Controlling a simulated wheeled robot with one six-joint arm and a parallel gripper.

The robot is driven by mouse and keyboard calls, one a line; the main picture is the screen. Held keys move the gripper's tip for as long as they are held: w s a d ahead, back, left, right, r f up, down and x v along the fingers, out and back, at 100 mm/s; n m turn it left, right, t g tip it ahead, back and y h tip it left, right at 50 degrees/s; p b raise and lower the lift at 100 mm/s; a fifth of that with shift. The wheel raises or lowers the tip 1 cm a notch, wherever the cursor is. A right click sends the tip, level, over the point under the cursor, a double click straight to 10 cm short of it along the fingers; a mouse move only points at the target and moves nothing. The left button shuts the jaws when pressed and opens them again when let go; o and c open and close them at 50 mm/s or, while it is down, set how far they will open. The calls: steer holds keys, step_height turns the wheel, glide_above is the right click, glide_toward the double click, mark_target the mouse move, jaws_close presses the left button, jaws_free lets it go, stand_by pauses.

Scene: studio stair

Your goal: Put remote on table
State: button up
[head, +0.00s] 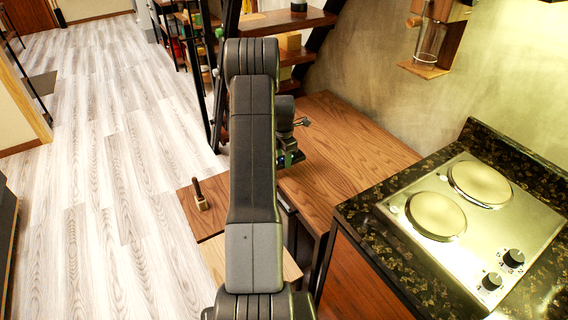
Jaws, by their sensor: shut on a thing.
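The brown wooden table (345,155) stands against the wall in the middle of the head view. My gripper (292,153) is partly hidden behind my own arm, over the table's left edge. It is shut on a small dark thing that may be the remote; the view is too small and blocked to make out its shape. I cannot tell whether the held thing touches the tabletop. No other remote shows.
A cooktop (470,200) on a dark stone counter is at right. A lower wooden surface at left holds a small object with an upright handle (200,196). Shelves (290,22) stand behind the table. Most of the tabletop right of my gripper is clear.

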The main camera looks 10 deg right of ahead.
steer(key=shift+f, duration=1.9)
steer(key=o, duration=1)
steer(key=shift+o, duration=0.2)
steer(key=shift+r, duration=0.15)
step_height(320, 180, up, 12)
steer(key=shift+r+b, duration=0.1)
steer(key=shift+b, duration=0.7)
